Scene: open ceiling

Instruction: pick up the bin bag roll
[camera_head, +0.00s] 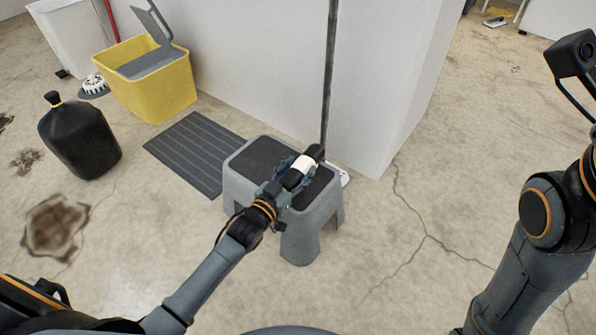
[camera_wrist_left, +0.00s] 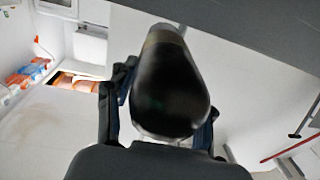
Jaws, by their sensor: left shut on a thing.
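The bin bag roll (camera_head: 304,163) is a black cylinder with a white band, over the top of a grey step stool (camera_head: 243,183) in the head view. My left gripper (camera_head: 289,172) is shut on the roll. In the left wrist view the black roll (camera_wrist_left: 170,90) lies end-on between the two fingers and hides part of them. I cannot tell from the head view whether the roll still touches the stool.
A grey striped mat (camera_head: 196,150) lies left of the stool. A yellow bin (camera_head: 160,91) with its grey lid up and a tied black bag (camera_head: 79,137) stand farther left. A white wall block (camera_head: 385,75) rises behind the stool. Floor at the right is clear.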

